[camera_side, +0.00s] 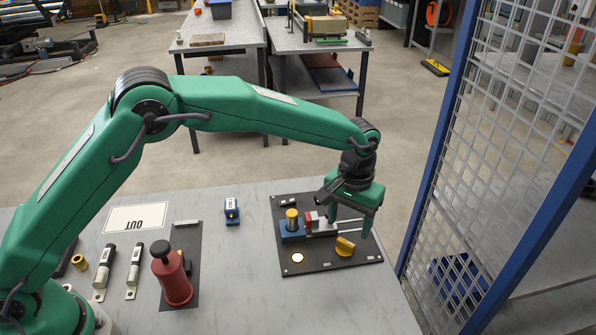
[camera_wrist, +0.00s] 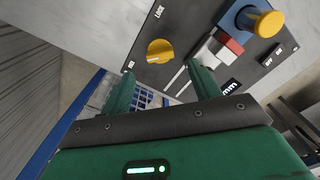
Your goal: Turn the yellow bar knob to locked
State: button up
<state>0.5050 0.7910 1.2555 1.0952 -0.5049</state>
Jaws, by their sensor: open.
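The yellow bar knob (camera_side: 345,246) sits on a dark panel (camera_side: 318,262) at the table's right part, in the side view. My gripper (camera_side: 350,226) is open and empty, pointing down above the knob. In the wrist view its fingers (camera_wrist: 162,80) are spread, with the knob beyond the gap between them, apart from both.
A yellow cylinder on a blue base (camera_side: 292,219) and a red-and-white block (camera_side: 316,222) with metal rods stand beside the knob. A mesh fence (camera_side: 500,120) rises to the right. A red cylinder (camera_side: 175,280) and a blue block (camera_side: 232,211) stand left.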

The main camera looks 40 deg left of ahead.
aim_at(346, 242)
jog(key=shift+f, duration=3.1)
jog(key=shift+c, duration=0.4)
jog(key=c, duration=0.9)
